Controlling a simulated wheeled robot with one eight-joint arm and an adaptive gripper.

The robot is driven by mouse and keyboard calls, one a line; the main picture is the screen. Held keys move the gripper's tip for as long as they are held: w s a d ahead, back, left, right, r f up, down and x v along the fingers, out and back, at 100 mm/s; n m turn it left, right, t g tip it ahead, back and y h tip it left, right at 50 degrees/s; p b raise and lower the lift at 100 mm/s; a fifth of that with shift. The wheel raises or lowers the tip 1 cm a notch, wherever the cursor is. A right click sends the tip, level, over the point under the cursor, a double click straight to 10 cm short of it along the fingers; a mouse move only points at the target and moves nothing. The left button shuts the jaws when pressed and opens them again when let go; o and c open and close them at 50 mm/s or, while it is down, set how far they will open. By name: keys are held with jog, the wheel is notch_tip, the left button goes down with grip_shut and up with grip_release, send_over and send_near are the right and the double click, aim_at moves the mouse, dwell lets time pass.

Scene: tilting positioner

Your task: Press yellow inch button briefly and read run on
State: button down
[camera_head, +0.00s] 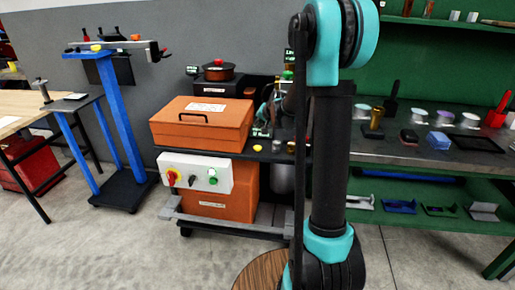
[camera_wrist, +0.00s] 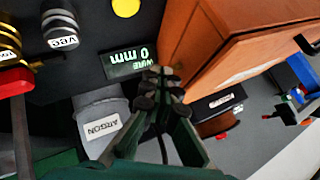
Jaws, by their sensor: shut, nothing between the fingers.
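A round yellow button (camera_wrist: 126,7) lies flat on the dark bench top at the upper edge of the wrist view. A small yellow disc (camera_head: 291,147), apparently the same button, shows on the bench in the head view. A dark readout (camera_wrist: 130,63) beside it shows upside-down green text reading "WIRE 0 mm". My gripper (camera_wrist: 160,85) is shut and empty, its tips appearing over the bench near the readout and apart from the button.
An orange case (camera_head: 203,124) stands close beside my gripper. A white control box (camera_head: 196,172) with a red-yellow switch and green button sits below it. A grey ARGON cylinder (camera_wrist: 101,118) and a VCC-marked knob (camera_wrist: 60,30) are nearby. A blue stand (camera_head: 118,120) is at left.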

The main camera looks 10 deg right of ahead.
aim_at(258, 148)
jog(key=shift+f, duration=4.35)
jog(key=shift+f, duration=0.15)
jog(key=shift+f, duration=0.25)
jog(key=shift+f, duration=0.5)
jog(key=shift+r, duration=0.9)
jog(key=shift+r, duration=2.55)
